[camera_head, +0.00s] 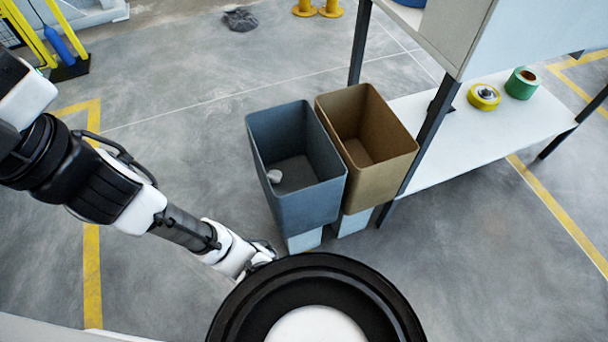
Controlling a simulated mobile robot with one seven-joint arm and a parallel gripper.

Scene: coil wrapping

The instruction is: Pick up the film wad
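A dark grey crumpled wad (240,19), which looks like the film wad, lies on the floor at the top of the view, left of centre. My arm reaches in from the left, and my gripper (264,250) is low in the view, near the round black part of my own body. The gripper is far from the wad, with open floor and the blue-grey bin's left side between them. Its fingers are small and partly hidden, so I cannot tell whether they are open or shut.
A blue-grey bin (318,207) holding a small whitish lump (274,176) stands beside an empty-looking brown bin (385,182). A shelf (455,135) on the right carries yellow (484,96) and green tape rolls (522,83). Yellow posts (306,8) stand beyond. The floor left of the bins is clear.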

